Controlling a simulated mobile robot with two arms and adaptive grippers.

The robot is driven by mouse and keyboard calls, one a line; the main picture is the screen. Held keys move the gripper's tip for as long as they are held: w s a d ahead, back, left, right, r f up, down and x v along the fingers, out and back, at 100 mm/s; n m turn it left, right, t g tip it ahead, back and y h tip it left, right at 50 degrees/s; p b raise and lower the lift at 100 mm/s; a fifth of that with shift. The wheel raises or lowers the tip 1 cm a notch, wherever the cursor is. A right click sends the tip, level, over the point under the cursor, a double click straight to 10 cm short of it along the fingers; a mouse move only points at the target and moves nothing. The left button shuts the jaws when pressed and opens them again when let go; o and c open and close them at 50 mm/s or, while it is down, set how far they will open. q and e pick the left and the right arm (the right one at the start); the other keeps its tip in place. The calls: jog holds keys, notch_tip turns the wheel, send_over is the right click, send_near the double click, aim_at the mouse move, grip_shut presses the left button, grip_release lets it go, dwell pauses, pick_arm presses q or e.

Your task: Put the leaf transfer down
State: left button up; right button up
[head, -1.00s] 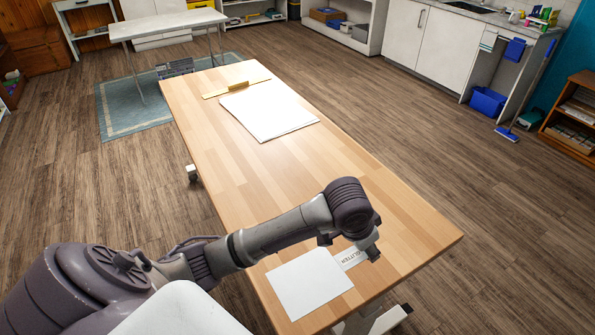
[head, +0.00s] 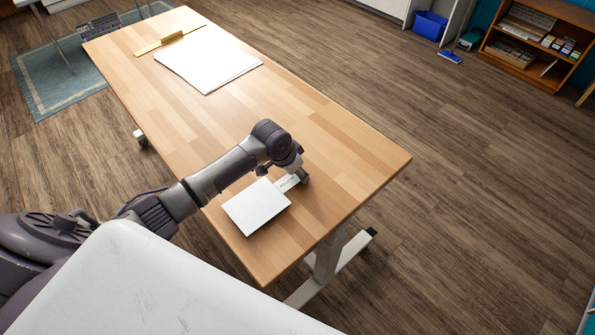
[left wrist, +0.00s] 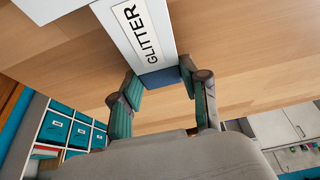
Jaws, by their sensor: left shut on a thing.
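A white sheet (head: 256,206) is over the near left part of the wooden table in the head view. A narrow white strip labelled GLITTER (head: 287,183) extends from its far right side. This strip also fills the top of the left wrist view (left wrist: 146,33) and ends in a blue edge (left wrist: 161,78). My left gripper (head: 302,179) is at the outer end of the strip. In the left wrist view its fingers (left wrist: 159,84) are shut on the blue end. I cannot tell whether the sheet touches the tabletop. My right gripper is not in view.
The wooden table (head: 340,160) has bare room around the sheet. A stack of large white sheets (head: 208,65) and a yellow ruler-like bar (head: 170,40) lie at its far end. A wooden shelf (head: 530,45) and blue bin (head: 430,25) stand beyond on the floor.

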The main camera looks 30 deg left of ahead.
pick_arm(q)
jog(key=shift+f, duration=0.45)
jog(key=o, duration=0.9)
jog(key=shift+o, duration=0.2)
jog(key=shift+r, duration=0.25)
jog(key=v, duration=1.2)
jog(key=shift+f, duration=0.15)
